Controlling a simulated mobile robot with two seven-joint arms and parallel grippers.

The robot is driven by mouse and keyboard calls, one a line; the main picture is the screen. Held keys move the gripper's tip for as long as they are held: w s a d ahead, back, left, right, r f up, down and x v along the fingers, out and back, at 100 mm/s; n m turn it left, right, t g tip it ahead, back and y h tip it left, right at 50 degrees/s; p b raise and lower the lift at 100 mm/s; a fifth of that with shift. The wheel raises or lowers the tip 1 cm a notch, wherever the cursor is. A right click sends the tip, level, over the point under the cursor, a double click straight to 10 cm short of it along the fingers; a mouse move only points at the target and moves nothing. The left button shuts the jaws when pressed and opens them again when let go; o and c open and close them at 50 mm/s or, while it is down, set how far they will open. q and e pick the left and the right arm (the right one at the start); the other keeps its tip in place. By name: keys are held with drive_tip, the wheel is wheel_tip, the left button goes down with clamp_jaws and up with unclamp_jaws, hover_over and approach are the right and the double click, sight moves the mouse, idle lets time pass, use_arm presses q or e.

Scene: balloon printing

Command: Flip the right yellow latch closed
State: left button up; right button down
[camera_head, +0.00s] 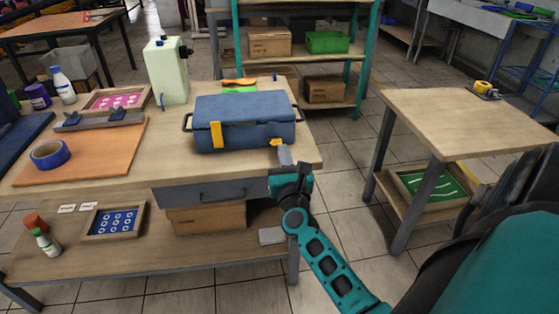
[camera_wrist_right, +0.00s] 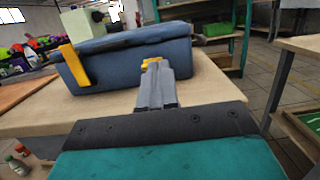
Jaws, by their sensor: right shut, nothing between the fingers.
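A blue toolbox (camera_head: 245,120) with its lid down stands on the wooden workbench; it also shows in the wrist view (camera_wrist_right: 130,60). Its left yellow latch (camera_head: 217,134) lies upright against the front, across the lid seam. The right yellow latch (camera_head: 276,142) shows as a short piece low at the front right, seemingly sticking outward. In the wrist view the right latch (camera_wrist_right: 150,64) is partly hidden behind my fingertips. My right gripper (camera_head: 285,155) is shut and empty, with its tips (camera_wrist_right: 155,75) right at this latch; I cannot tell if they touch. My left gripper is out of view.
A pale green machine (camera_head: 167,70) stands behind the toolbox at left. Blue tape (camera_head: 50,154) lies on an orange board (camera_head: 95,150). The bench's right edge is close to my right gripper. Open floor separates it from a second table (camera_head: 470,120).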

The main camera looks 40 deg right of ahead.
drive_tip(key=shift+g, duration=0.3)
drive_tip(key=shift+w+d+r+p, duration=0.4)
drive_tip(key=shift+w+r+p, duration=0.3)
drive_tip(key=shift+r, duration=0.3)
drive_tip(key=shift+w+d+r+p, duration=0.45)
drive_tip(key=shift+w+r+p, duration=0.25)
drive_tip(key=shift+r, duration=0.3)
drive_tip(key=shift+w+d+r+p, duration=0.4)
drive_tip(key=shift+w+r+p, duration=0.3)
drive_tip(key=shift+r, duration=0.3)
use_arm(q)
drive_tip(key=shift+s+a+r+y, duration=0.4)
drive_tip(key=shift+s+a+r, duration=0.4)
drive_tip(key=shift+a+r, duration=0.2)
use_arm(e)
drive_tip(key=shift+s+f, duration=0.1)
drive_tip(key=shift+s, duration=0.05)
drive_tip(key=shift+a, duration=0.1)
